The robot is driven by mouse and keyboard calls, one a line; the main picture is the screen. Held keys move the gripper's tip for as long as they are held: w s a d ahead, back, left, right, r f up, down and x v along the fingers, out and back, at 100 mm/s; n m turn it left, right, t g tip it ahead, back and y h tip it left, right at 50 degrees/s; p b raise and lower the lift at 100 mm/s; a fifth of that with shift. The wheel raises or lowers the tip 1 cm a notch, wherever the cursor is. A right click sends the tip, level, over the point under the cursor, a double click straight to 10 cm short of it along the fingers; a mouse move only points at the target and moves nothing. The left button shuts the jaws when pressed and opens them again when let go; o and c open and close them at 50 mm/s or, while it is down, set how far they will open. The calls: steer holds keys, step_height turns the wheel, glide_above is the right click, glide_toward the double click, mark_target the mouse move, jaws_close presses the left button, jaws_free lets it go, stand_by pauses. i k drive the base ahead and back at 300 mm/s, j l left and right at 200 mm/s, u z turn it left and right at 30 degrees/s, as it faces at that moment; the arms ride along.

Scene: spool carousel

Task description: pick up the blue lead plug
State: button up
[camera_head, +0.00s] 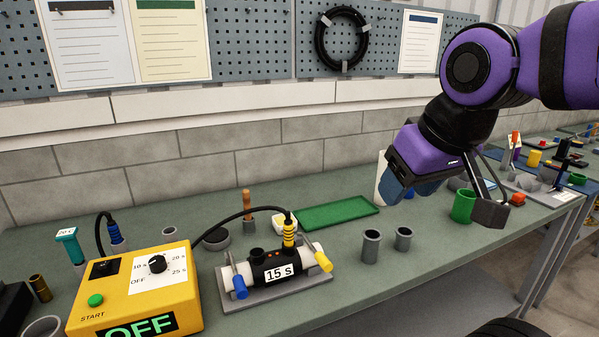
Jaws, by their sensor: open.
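The blue lead plug (116,233) stands at the left of the bench, behind the yellow control box (135,290). A black cable arcs from its top down toward the box. Its lower end meets a blue base, and I cannot tell how it is seated. A second lead ends in a yellow-striped plug (290,232) on top of the black and white cylinder marked "15 s" (275,264). My gripper (440,202) is open at the right, above the bench, far from the blue plug. I see nothing held between its fingers.
A green tray (338,212), a wooden-handled tool (247,205) and two grey cups (371,245) stand between my gripper and the plug. A teal "20 s" piece (70,246) stands left of the plug.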

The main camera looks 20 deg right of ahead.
mark_target(115, 236)
steer(key=i+j+u, duration=0.1)
steer(key=j, duration=0.35)
steer(key=i+j, duration=0.15)
steer(key=j, duration=0.25)
steer(key=i+j+u, duration=0.15)
steer(key=j, duration=0.3)
steer(key=i+j, duration=0.15)
steer(key=j, duration=0.25)
steer(key=i+j+u, duration=0.15)
steer(key=j, duration=0.25)
